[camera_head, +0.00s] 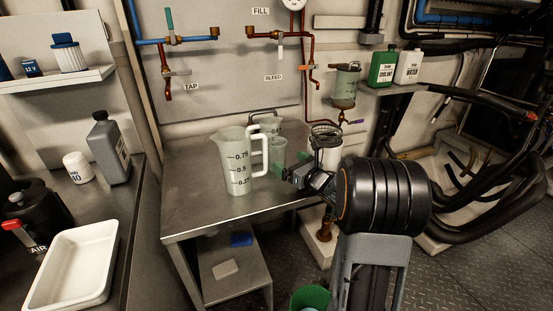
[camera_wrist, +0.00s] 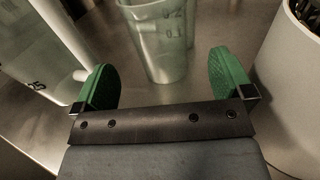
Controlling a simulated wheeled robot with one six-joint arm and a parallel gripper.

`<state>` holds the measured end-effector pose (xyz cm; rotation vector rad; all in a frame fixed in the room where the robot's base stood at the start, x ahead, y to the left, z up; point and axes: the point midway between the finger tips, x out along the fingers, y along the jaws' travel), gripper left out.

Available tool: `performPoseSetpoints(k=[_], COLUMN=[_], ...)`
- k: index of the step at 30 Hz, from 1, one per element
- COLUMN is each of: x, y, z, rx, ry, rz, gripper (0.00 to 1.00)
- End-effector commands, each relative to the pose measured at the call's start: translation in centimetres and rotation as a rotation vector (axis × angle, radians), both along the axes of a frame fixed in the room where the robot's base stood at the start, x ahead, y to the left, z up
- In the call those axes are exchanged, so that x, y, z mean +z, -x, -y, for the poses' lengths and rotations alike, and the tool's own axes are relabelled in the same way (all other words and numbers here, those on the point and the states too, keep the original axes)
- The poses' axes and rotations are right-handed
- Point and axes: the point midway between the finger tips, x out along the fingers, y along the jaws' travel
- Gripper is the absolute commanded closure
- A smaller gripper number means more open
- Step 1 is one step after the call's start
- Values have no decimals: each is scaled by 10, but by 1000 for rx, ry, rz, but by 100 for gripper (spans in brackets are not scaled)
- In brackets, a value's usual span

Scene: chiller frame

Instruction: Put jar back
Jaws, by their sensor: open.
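A small translucent beaker (camera_head: 278,155) with a scale stands on the steel bench. In the wrist view the beaker (camera_wrist: 160,40) is upright, straight ahead between the green finger pads, with a gap on each side. My gripper (camera_wrist: 165,80) is open and holds nothing. A larger white measuring jug (camera_head: 236,165), marked 0.25 to 0.75, stands to the beaker's left, its handle facing right. Part of the jug (camera_wrist: 40,45) fills the left of the wrist view. My wrist hides part of the bench right of the beaker in the head view. I cannot tell which vessel is the jar.
A white cylinder (camera_wrist: 292,85) stands close to the right finger. It looks like the white container under a mesh strainer (camera_head: 326,130). Copper pipes and valves run along the back wall. The bench (camera_head: 190,190) is bare left of the jug.

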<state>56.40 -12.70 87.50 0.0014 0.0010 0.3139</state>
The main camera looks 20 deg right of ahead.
Motion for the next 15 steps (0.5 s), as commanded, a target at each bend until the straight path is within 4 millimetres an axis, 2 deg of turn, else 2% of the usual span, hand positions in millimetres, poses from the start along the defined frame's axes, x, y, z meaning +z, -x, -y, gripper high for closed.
performPoseSetpoints(k=[1,9,15], x=[-7,-4,-4], y=[0,-16,-43], z=[0,-5,-15], rx=[-1,1,3], ry=[-1,2,2], rz=[-1,2,1], gripper=[2,2,2])
